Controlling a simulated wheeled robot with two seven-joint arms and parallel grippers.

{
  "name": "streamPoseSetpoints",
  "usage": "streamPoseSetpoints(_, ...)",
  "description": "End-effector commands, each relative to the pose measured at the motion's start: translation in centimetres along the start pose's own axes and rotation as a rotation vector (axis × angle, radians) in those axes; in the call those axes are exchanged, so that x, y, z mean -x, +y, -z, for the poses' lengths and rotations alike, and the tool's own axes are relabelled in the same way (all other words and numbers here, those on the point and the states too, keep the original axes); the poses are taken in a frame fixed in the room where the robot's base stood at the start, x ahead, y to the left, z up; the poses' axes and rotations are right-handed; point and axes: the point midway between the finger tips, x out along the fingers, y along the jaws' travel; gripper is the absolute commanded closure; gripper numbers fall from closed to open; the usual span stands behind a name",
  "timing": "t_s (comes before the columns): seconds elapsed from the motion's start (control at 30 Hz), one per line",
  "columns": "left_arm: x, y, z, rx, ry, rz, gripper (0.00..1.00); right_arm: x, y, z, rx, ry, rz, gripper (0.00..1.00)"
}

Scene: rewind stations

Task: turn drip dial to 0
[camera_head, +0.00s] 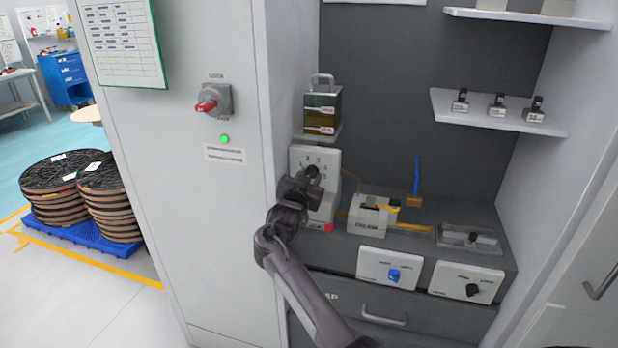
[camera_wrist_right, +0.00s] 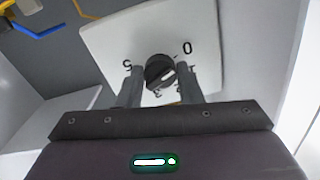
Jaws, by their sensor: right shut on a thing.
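The drip dial is a round black knob (camera_wrist_right: 160,72) on a white plate (camera_wrist_right: 110,45) marked with digits. In the right wrist view a 0 shows to the upper right of the knob and a 5 to its left; other marks below are partly hidden. A pale mark lies on the knob's lower right side. My right gripper (camera_wrist_right: 160,88) is shut on the knob, one finger on each side. In the head view the dial plate (camera_head: 329,160) stands under the oil container, and my right gripper (camera_head: 308,182) covers part of it. My left gripper is not in view.
An oil container (camera_head: 322,108) sits on a small shelf above the dial. A red button (camera_head: 329,228) is close below. A white box (camera_head: 368,214), a blue-knob panel (camera_head: 390,268) and a black-knob panel (camera_head: 466,281) are to the right. The cabinet side wall is close on the left.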

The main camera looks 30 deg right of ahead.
Motion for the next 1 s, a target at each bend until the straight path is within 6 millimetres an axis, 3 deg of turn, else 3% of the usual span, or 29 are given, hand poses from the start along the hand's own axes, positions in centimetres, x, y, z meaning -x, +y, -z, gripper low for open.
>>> streamPoseSetpoints(0.2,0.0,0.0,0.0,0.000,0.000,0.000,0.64,0.0,0.0,-0.1,0.003,0.000,0.000,0.90)
streamPoseSetpoints(0.23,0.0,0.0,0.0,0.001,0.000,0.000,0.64,0.0,0.0,-0.1,0.003,0.000,0.000,0.64)
streamPoseSetpoints(0.37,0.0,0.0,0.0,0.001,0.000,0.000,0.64,0.0,0.0,-0.1,0.002,0.000,0.000,0.47)
streamPoseSetpoints(0.73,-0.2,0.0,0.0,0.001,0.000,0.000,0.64,0.6,0.0,-0.1,-0.001,0.000,0.001,0.46)
streamPoseSetpoints(1.0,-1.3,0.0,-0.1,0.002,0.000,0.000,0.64,4.8,0.0,-0.4,-0.002,-0.002,0.002,0.46)
